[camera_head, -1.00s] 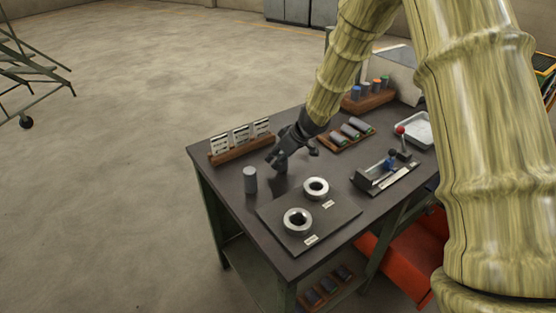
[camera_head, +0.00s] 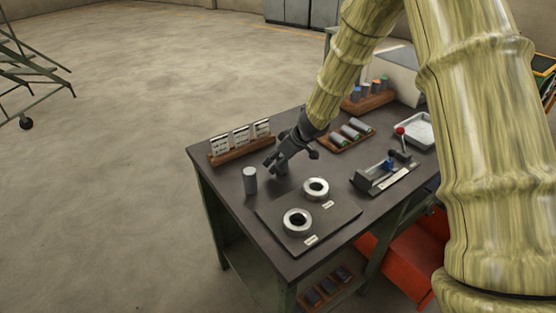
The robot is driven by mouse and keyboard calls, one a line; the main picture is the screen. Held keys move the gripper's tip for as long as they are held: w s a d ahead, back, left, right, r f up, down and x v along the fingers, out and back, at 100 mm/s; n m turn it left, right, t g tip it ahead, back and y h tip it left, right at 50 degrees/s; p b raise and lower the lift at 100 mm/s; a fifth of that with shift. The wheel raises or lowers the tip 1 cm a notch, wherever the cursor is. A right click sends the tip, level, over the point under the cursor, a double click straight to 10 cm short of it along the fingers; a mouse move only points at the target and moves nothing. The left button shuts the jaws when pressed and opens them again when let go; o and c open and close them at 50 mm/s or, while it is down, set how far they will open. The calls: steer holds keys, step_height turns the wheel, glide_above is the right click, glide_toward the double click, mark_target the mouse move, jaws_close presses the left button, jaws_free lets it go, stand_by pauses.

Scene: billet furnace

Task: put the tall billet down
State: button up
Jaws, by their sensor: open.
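A grey upright cylinder (camera_head: 250,181), which looks like the tall billet, stands on the dark table top (camera_head: 228,173) near its left edge. My gripper (camera_head: 272,165) is open, just to the right of the cylinder and apart from it, pointing down and left above the table. Nothing shows between its fingers, though they are small and dark in this view.
A dark plate (camera_head: 330,226) with two metal rings, one ring (camera_head: 297,222) nearer, lies in front. A wooden card holder (camera_head: 240,152) stands behind the cylinder. A wooden tray of cylinders (camera_head: 347,136), a clamp-like fixture (camera_head: 383,175) and a white tray (camera_head: 416,130) are to the right.

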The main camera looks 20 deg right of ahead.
steer(key=shift+r, duration=0.1)
steer(key=shift+d+r, duration=0.1)
steer(key=shift+r, duration=0.15)
steer(key=p+v, duration=0.1)
steer(key=v, duration=1)
steer(key=shift+s+r, duration=0.2)
